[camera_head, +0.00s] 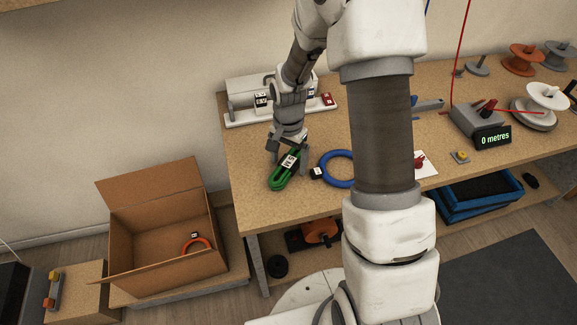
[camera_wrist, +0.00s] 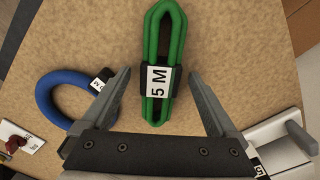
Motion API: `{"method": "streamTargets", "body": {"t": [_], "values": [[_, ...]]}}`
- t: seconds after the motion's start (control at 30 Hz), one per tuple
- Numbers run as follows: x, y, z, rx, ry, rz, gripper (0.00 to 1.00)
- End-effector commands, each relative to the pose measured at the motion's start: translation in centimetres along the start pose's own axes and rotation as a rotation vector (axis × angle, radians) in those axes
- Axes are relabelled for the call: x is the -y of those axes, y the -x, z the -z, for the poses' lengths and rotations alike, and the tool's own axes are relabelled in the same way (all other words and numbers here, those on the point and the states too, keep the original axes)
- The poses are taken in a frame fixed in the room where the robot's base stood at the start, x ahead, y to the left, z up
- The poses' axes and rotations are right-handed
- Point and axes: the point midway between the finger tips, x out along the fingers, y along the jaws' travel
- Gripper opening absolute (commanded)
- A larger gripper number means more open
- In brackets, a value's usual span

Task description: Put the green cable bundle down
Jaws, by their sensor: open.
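The green cable bundle (camera_head: 287,171) is a long folded loop with a black band and a white label. It lies on the wooden workbench (camera_head: 247,144), near its left front corner. In the wrist view the green bundle (camera_wrist: 166,45) sits between the spread fingers, and its label reads "5 M". My gripper (camera_head: 287,147) is open just over the bundle, with a visible gap on each side of it. The open fingers also show in the wrist view (camera_wrist: 160,95). Neither finger appears to touch the bundle.
A blue cable coil (camera_head: 336,155) lies close to the right of the bundle. A white-grey device (camera_head: 247,98) stands behind my gripper. An open cardboard box (camera_head: 150,262) holding an orange coil (camera_head: 197,243) stands left of the bench. A meter (camera_head: 494,136) reads "0 metres".

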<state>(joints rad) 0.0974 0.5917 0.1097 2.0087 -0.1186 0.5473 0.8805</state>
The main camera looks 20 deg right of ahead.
Motion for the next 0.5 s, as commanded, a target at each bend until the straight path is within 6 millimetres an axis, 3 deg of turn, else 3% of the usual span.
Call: {"method": "streamTargets", "body": {"t": [0.23,0.5], "values": [[0.02,-0.48,0.00,-0.001,0.000,0.001,0.94],[0.02,-0.46,-0.01,-0.001,0.000,0.001,0.47]]}}
